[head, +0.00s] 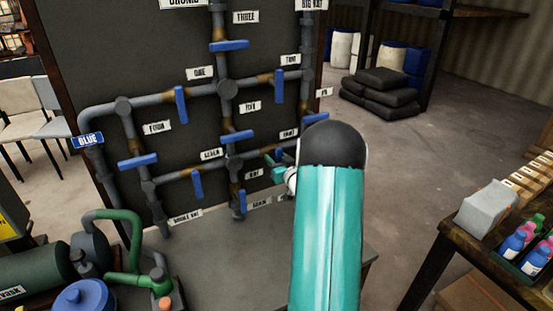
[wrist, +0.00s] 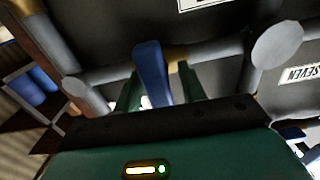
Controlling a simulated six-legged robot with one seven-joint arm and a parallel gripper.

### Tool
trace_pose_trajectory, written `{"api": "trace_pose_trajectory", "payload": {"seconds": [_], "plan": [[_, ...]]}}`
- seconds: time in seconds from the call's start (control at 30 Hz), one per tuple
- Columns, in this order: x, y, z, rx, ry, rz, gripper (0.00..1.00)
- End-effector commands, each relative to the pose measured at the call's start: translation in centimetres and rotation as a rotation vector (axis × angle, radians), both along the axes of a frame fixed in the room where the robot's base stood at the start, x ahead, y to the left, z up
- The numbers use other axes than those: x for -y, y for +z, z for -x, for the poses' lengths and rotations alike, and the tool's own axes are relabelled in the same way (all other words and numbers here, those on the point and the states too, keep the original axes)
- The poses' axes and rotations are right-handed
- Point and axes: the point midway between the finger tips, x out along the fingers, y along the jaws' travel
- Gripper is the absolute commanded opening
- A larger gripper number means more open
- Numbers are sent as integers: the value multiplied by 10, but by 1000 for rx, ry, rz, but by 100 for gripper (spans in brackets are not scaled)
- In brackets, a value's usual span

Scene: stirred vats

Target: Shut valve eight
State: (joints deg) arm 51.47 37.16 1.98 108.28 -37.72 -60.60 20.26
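The wall panel carries grey pipes with blue valve handles. In the head view a small label (head: 289,134) stands where valve eight appears to be; its text is hard to read. Below it my gripper (head: 276,158) is at the panel, partly hidden behind my arm. In the wrist view a blue valve handle (wrist: 150,68) stands across the grey pipe, by a brass-coloured fitting (wrist: 176,54). My gripper (wrist: 162,92) has its two green fingers apart, one on each side of the handle's near end. A gap shows beside the handle, so they do not appear closed on it.
A label reading SEVEN (wrist: 303,74) is at the right in the wrist view. Other blue handles, such as one on the lower pipe (head: 196,183), surround the gripper. A green pump pipe (head: 120,250) stands at lower left. A table with bottles (head: 490,215) is at right.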

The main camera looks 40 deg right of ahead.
Motion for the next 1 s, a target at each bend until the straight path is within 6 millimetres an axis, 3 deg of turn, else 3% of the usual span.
{"api": "trace_pose_trajectory", "payload": {"seconds": [0.23, 0.37, 0.8, 1.0], "plan": [[-1, 1, 2, 1, 1, 1, 41], [-4, 1, 14, 1, 0, 1, 41], [-33, 1, 102, 0, -2, 1, 41], [-40, 1, 127, 1, -1, 1, 41]]}}
